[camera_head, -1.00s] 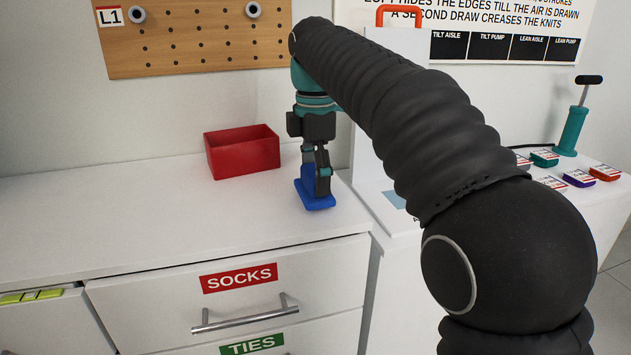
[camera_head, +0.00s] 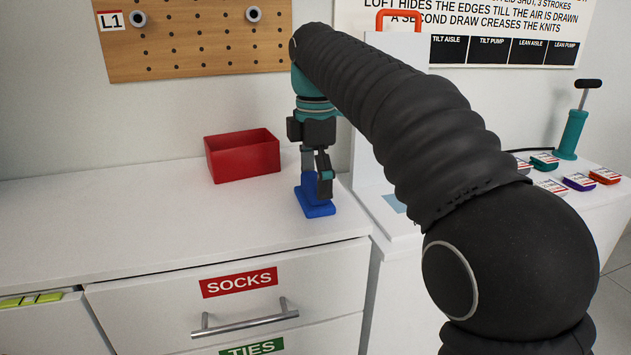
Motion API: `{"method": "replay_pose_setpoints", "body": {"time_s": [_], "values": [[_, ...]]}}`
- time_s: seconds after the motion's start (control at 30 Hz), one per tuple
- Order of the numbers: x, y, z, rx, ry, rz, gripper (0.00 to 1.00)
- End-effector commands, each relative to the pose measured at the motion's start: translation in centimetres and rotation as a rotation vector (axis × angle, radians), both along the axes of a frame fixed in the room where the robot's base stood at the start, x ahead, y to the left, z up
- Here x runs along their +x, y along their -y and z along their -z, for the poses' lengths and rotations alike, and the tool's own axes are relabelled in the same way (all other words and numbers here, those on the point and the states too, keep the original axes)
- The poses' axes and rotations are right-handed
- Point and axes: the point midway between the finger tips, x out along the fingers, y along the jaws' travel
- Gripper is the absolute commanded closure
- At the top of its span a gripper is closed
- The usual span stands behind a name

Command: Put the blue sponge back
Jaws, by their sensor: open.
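The blue sponge (camera_head: 317,209) lies on the white dresser top, near its right end, right of a red open box. My gripper (camera_head: 318,189) points down right above the sponge, with its fingers at the sponge's raised middle part. The jaws are open. The near finger hides part of the sponge, and I cannot tell whether the fingers touch it.
The red box (camera_head: 243,157) stands behind and left of the sponge. A drawer labelled SOCKS (camera_head: 240,283) is shut below. A pegboard (camera_head: 195,38) hangs on the wall. A white stand with a teal pump (camera_head: 572,132) is at right. The dresser top (camera_head: 110,215) at left is clear.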

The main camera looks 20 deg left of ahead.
Motion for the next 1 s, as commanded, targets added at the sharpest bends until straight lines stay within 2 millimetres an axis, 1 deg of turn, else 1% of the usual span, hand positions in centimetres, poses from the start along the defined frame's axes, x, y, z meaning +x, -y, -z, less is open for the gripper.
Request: {"method": "replay_pose_setpoints", "body": {"time_s": [0.03, 0.2, 0.3, 0.43, 0.57, 0.83, 0.93, 0.97, 1.0], "values": [[0.0, 0.0, -0.8, 0.001, 0.001, 0.000, 0.00], [0.1, 0.0, -3.8, 0.002, 0.003, 0.000, 0.00], [0.1, 0.0, -5.2, 0.001, 0.001, 0.000, 0.00], [0.1, 0.0, -6.4, 0.001, 0.001, 0.000, 0.00], [0.0, 0.0, -7.0, 0.000, 0.000, 0.000, 0.00], [0.0, 0.3, -7.2, 0.002, 0.003, 0.012, 0.00], [-0.1, 1.7, -7.4, 0.010, 0.015, 0.078, 0.00], [-0.2, 2.4, -7.5, 0.016, 0.022, 0.111, 0.00], [-0.3, 3.6, -7.6, 0.023, 0.032, 0.167, 0.00]]}}
